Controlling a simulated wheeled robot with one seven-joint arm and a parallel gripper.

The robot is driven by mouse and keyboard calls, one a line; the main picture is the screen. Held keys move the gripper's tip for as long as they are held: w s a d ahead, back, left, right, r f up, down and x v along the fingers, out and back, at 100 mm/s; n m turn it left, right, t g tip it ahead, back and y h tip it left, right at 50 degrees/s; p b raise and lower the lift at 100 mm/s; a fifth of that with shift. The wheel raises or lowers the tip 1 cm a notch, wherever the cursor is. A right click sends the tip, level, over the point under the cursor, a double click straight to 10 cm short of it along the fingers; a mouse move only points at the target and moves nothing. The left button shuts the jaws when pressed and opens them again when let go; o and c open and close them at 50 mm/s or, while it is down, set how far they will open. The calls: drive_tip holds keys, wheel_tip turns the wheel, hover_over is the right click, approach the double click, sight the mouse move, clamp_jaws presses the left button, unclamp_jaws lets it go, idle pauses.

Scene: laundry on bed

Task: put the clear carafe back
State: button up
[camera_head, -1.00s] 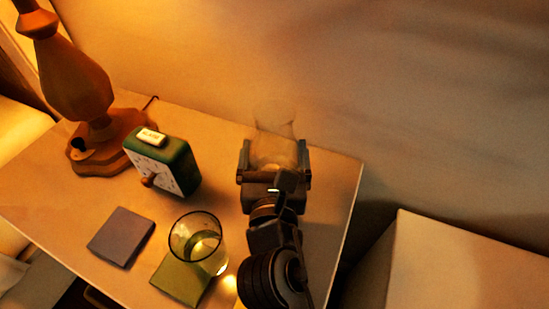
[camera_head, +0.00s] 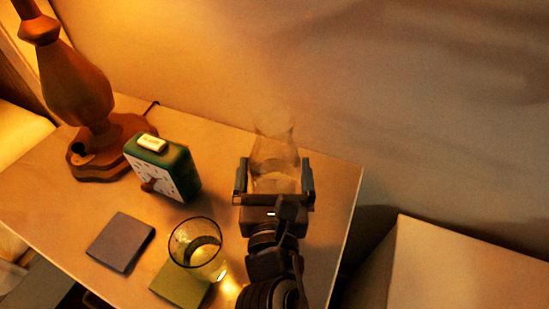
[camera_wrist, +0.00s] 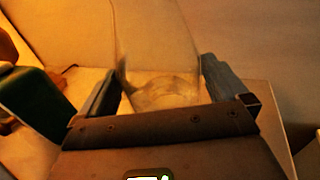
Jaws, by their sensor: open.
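The clear carafe (camera_head: 274,150) stands upright near the back right of the nightstand. It is see-through and faint, with a narrowed neck. My gripper (camera_head: 274,168) is open, with one finger on each side of the carafe's lower part. In the wrist view the carafe (camera_wrist: 158,60) rises between the fingers of my gripper (camera_wrist: 162,72), and its round base shows just past the palm. Its top is cut off there. I cannot tell whether a finger still touches the glass.
A green alarm clock (camera_head: 163,168) and a wooden lamp (camera_head: 77,90) stand to the left on the nightstand (camera_head: 205,135). A glass tumbler (camera_head: 197,250) stands at a green coaster (camera_head: 178,284), left of my arm. A grey coaster (camera_head: 121,242) lies further left. The wall is behind the carafe.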

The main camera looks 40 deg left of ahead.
drive_tip(key=v, duration=0.9)
drive_tip(key=shift+s+d, duration=0.1)
drive_tip(key=shift+s, duration=0.05)
